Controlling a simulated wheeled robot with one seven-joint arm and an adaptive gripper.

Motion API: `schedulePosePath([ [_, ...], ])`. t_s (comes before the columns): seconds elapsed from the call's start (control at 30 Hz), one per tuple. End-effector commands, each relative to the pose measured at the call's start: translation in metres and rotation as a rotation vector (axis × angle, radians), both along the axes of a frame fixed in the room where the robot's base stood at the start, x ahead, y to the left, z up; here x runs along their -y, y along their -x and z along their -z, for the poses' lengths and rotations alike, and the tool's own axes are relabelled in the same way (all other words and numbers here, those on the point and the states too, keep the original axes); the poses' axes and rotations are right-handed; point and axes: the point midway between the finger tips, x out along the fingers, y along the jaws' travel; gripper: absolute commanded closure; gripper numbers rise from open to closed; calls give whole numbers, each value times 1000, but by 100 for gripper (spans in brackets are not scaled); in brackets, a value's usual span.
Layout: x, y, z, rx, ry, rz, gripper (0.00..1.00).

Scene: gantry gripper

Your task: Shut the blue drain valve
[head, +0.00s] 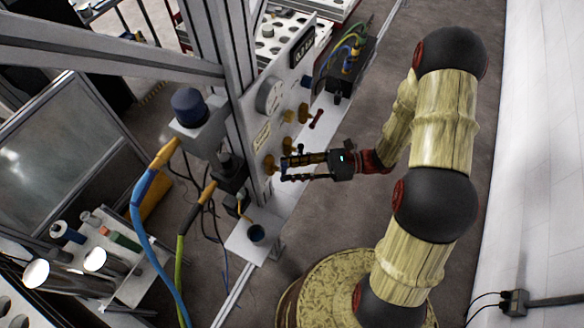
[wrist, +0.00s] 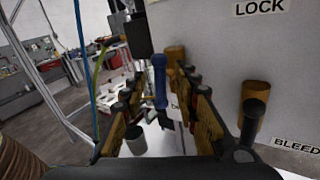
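The blue drain valve handle (wrist: 160,80) stands upright in the middle of the wrist view, in front of the grey panel's edge. My gripper (wrist: 161,92) is open, with one finger to the left and one to the right of the handle. The handle shows in the gap between the fingers; I cannot tell whether either finger touches it. In the head view my gripper (head: 285,168) is at the lower end of the panel, and the fingertips largely hide the valve there.
A brass valve with a black handle (wrist: 254,120) stands right of my gripper, near the BLEED label (wrist: 297,145). A red handle (head: 316,119) is farther up the panel (head: 272,95). A grey cup (wrist: 135,138) sits below my fingers. Cables (head: 145,220) hang left of the post.

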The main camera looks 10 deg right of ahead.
Motion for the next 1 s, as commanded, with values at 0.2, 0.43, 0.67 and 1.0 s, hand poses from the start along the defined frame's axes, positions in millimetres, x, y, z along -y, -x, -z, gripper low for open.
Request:
schedulePosePath([
  [0.2, 0, 0, 0, 0, 0, 0, 71],
  [0.43, 0, 0, 0, 0, 0, 0, 84],
  [0.67, 0, 0, 0, 0, 0, 0, 97],
  [1.0, 0, 0, 0, 0, 0, -1, 100],
])
